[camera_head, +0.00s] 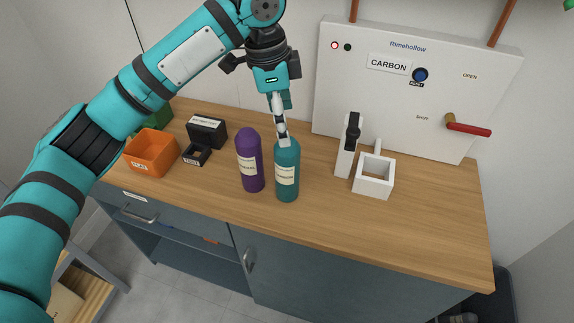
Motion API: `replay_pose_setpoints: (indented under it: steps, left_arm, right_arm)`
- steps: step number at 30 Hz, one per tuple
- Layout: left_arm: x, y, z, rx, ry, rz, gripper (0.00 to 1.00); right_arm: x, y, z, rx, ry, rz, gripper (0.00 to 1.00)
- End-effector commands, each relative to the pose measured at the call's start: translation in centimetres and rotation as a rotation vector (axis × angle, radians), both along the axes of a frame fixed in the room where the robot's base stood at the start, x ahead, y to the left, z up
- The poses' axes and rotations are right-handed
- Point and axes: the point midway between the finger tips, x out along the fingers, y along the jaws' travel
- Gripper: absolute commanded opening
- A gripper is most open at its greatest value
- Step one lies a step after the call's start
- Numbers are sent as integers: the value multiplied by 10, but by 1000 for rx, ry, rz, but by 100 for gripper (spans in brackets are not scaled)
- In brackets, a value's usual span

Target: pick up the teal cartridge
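The teal cartridge (287,187) is an upright bottle shape with a pale label on the wooden counter. A purple cartridge (249,160) stands upright just to its left. My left gripper (282,142) reaches down from above, and its fingertips overlap the teal cartridge's top in the picture. The fingers are seen nearly edge-on, so I cannot tell whether they are open, shut or touching the cartridge. The fingers partly hide the cartridge's top. My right gripper is not in view.
An orange bin (152,153) and black boxes (206,131) stand at the left of the counter (420,230). A white stand with a black clamp (347,146) and a white square holder (374,178) are to the right. A white panel (400,110) with a red-handled valve stands behind. The front right is clear.

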Motion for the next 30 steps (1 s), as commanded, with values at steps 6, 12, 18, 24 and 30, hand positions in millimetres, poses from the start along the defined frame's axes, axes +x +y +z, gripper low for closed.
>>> replay_pose_setpoints:
  steps: [6,12,18,24,30]
  left_arm:
    - [0,-6,-42,1,2,2,82]
    - [1,-8,-59,1,0,1,82]
    - [1,-11,-79,2,3,2,82]
    - [2,-15,-106,1,1,1,82]
    - [2,-16,-111,-1,-2,0,82]
  right_arm:
    - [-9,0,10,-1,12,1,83]
    - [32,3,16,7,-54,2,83]
    - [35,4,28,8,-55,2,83]
    - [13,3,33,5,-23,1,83]
    - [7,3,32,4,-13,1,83]
